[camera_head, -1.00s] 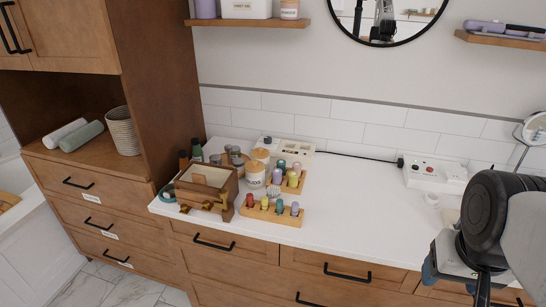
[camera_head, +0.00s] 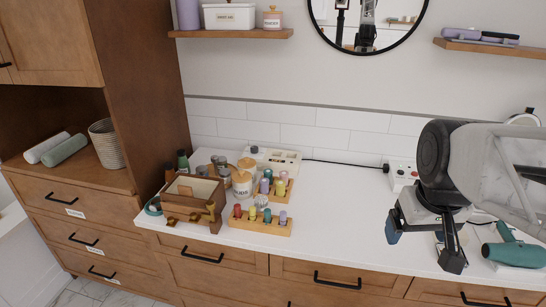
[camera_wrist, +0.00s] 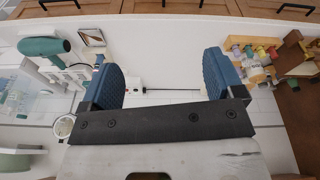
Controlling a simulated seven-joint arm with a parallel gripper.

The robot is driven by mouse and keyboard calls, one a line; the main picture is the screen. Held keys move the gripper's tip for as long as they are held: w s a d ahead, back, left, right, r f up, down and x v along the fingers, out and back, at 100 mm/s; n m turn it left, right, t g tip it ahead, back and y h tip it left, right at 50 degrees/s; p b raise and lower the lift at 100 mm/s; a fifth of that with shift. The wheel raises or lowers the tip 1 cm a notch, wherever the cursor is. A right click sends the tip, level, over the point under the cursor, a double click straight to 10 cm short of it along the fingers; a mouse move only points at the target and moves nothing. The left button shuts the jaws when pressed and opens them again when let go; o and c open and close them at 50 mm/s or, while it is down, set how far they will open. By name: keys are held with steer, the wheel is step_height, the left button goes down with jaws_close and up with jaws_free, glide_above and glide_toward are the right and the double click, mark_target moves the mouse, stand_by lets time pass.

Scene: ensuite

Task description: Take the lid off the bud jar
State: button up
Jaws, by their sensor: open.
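A white jar (camera_head: 242,188) with a dark label and a round wooden lid (camera_head: 241,176) stands at the left of the counter, just right of a wooden box. A second wooden lid (camera_head: 247,163) shows right behind it. The label is too small to read surely, so I cannot tell which is the bud jar. Both lids appear seated. My gripper (camera_head: 425,243) is open and empty above the right part of the counter, well right of the jars. In the wrist view my gripper (camera_wrist: 163,78) has its blue pads wide apart with nothing between them.
The open wooden box (camera_head: 208,201), a front rack of colored bottles (camera_head: 262,224) and a rear rack (camera_head: 274,193) crowd the jars. A teal hair dryer (camera_head: 514,253) lies at right. A white socket box (camera_head: 402,173) stands at the back. The counter's middle (camera_head: 340,210) is clear.

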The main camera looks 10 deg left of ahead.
steer(key=w+a+r+n, duration=0.2)
steer(key=w+a+n, duration=0.35)
steer(key=w, duration=0.75)
steer(key=n+g, duration=0.2)
steer(key=n, duration=0.9)
glide_above(241, 171)
steer(key=d, duration=0.1)
step_height(241, 171, down, 15)
steer(key=shift+s+f, duration=0.1)
steer(key=shift+a+f+n, duration=0.25)
steer(key=shift+a, duration=0.2)
steer(key=shift+f, duration=1.35)
